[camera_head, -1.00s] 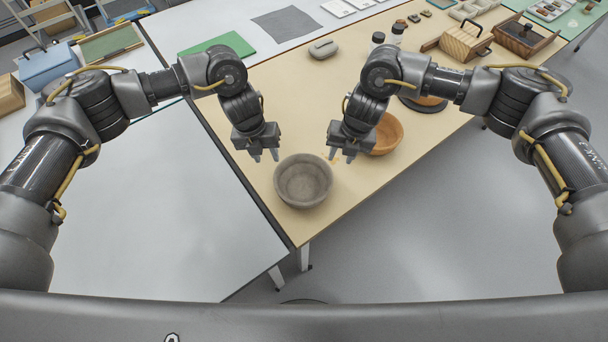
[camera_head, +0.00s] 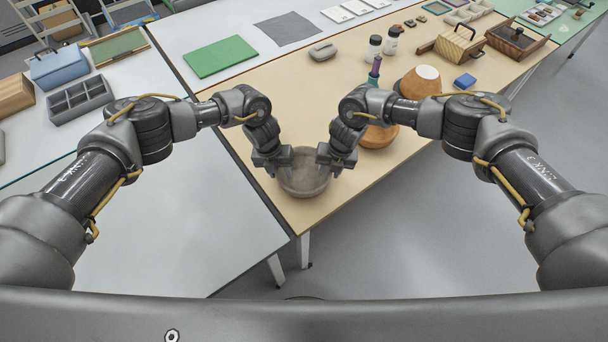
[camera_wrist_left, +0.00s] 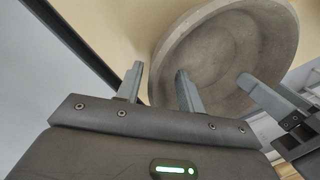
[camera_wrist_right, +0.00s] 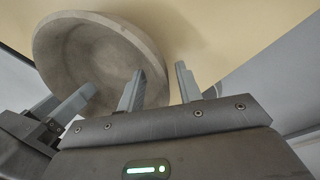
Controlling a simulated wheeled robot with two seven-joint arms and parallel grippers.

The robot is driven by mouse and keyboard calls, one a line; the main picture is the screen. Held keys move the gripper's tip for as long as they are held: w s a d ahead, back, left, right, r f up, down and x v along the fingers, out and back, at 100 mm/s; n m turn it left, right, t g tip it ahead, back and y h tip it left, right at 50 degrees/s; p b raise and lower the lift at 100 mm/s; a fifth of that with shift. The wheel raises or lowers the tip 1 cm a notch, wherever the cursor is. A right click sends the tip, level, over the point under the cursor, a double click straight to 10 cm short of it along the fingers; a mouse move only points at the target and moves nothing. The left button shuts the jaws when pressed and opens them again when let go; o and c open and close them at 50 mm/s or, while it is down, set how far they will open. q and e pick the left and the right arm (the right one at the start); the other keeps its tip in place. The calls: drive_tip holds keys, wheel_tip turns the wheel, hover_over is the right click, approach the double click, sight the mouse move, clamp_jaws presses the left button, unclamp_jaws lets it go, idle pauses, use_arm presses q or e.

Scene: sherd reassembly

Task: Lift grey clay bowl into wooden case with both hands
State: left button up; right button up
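The grey clay bowl (camera_head: 303,184) stands upright on the beige tabletop near its front corner. My left gripper (camera_head: 279,170) is at its left rim, my right gripper (camera_head: 328,167) at its right rim. In the left wrist view, the left gripper's fingers (camera_wrist_left: 160,85) are apart, one inside the bowl (camera_wrist_left: 225,50) and one outside. In the right wrist view, the right gripper's fingers (camera_wrist_right: 158,85) straddle the opposite rim of the bowl (camera_wrist_right: 90,55) likewise. Gaps show beside the wall. Two wooden cases, one with a handle (camera_head: 460,46) and one darker-topped (camera_head: 516,40), stand far right; which is meant is unclear.
An orange bowl (camera_head: 378,137) is close behind my right gripper. Another orange bowl (camera_head: 421,82), a blue block (camera_head: 465,80) and jars (camera_head: 391,41) stand further back. A grey stone-like object (camera_head: 322,51) and green mat (camera_head: 220,57) lie behind. The table's front edge is near the bowl.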

use_arm(q)
drive_tip(key=shift+w+a+f, duration=0.1)
drive_tip(key=shift+w+f, duration=0.15)
use_arm(e)
drive_tip(key=shift+w+f, duration=0.25)
use_arm(q)
drive_tip(key=shift+w+f, duration=0.1)
drive_tip(key=shift+w, duration=0.05)
drive_tip(key=shift+c, duration=1.2)
use_arm(e)
drive_tip(key=shift+w+f, duration=0.1)
drive_tip(key=shift+w, duration=0.05)
drive_tip(key=shift+c, duration=1)
use_arm(q)
drive_tip(key=shift+c, duration=1.1)
use_arm(e)
drive_tip(key=shift+c, duration=1.3)
use_arm(q)
drive_tip(key=shift+s+r, duration=0.2)
clamp_jaws()
use_arm(e)
drive_tip(key=shift+s, duration=0.2)
clamp_jaws()
use_arm(q)
drive_tip(key=shift+w+f, duration=0.1)
use_arm(e)
drive_tip(key=shift+w, duration=0.1)
